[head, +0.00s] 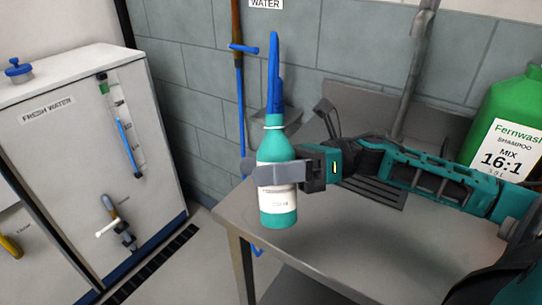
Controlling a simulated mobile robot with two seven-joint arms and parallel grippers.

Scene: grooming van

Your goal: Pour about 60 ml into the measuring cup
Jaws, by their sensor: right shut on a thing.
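My right gripper (272,173) is shut around the middle of a teal bottle (277,218). The bottle is upright, with a white label and a tall blue pointed top (274,75). It is in the middle of the head view, in front of the left end of a grey metal table. I cannot tell how high it is above the tabletop level. I see no measuring cup in this view. My left gripper is not in view.
A green shampoo jug (518,105) marked 16:1 stands at the right. The metal table (330,255) has bare surface at its front. A white fresh-water cabinet (60,145) stands at the left, with floor between. A grey pipe (412,70) rises behind the table.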

